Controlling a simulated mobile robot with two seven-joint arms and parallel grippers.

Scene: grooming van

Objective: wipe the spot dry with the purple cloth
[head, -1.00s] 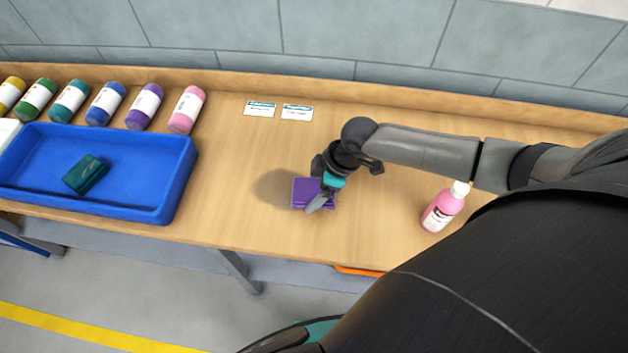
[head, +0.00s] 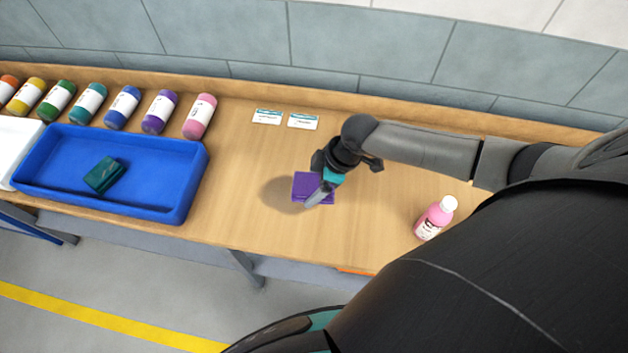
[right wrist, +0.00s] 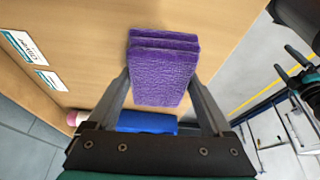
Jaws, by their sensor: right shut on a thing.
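The purple cloth (head: 306,184), a folded block, is gripped by my right gripper (head: 320,190) over the middle of the wooden table. In the right wrist view the cloth (right wrist: 163,75) sits between both fingers, with its folded layers showing. A dull dark patch (head: 279,195) lies on the table just left of the cloth and partly behind it. I cannot tell how much of it is a wet spot and how much is shadow, nor whether the cloth touches the wood.
A pink bottle (head: 434,218) with a white cap stands right of the cloth, below my right arm. A blue tray (head: 190,190) holding a dark green block (head: 104,175) is at left. Several coloured bottles and two cards (head: 303,121) lie along the back.

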